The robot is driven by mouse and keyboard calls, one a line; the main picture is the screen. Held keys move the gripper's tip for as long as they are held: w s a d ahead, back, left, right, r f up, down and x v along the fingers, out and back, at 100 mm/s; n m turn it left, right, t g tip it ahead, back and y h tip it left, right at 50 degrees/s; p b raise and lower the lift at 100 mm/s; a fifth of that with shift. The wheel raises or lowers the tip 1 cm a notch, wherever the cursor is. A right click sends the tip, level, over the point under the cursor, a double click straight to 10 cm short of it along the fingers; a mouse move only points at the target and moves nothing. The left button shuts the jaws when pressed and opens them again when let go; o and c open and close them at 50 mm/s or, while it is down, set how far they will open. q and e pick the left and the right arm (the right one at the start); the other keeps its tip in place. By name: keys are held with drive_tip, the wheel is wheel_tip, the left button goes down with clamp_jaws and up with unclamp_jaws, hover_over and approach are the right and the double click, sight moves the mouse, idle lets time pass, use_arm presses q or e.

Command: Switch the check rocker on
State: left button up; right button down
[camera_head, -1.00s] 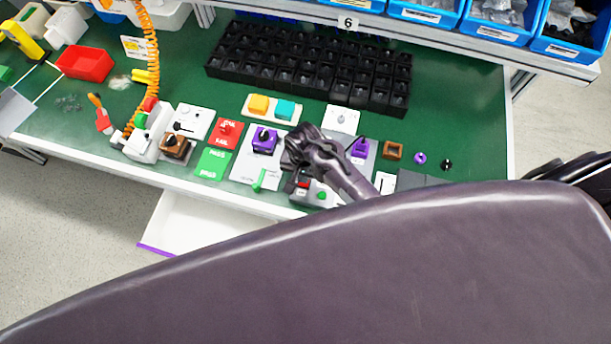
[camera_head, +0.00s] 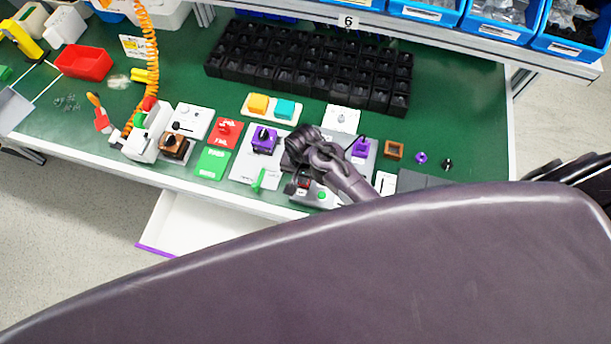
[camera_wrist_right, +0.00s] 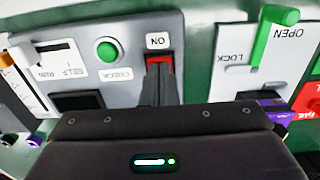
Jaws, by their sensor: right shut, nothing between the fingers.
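The check rocker (camera_wrist_right: 159,62) is a small red switch on a grey panel (camera_wrist_right: 145,30), with an ON label (camera_wrist_right: 158,41) beside it and a CHECK label (camera_wrist_right: 113,75) near it. My right gripper (camera_wrist_right: 161,82) is shut and empty. Its fingertips are at the rocker's edge and hide part of it; I cannot tell whether they press it. In the head view, the dark right wrist is over the panel near the table's front edge, and the fingertips are hard to make out. My left gripper is not in view.
A green button (camera_wrist_right: 107,51) is close beside the rocker on the panel. A LOCK/OPEN plate with a green lever (camera_wrist_right: 272,35) stands to the right in the wrist view. Black bins (camera_head: 310,65) fill the table's back. An open drawer (camera_head: 200,222) sticks out in front.

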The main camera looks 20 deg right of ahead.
drive_tip(key=shift+f, duration=0.25)
drive_tip(key=shift+r, duration=0.1)
wheel_tip(320, 180, up, 3)
drive_tip(key=p, duration=0.2)
drive_tip(key=shift+p, duration=0.3)
drive_tip(key=shift+r, duration=1.95)
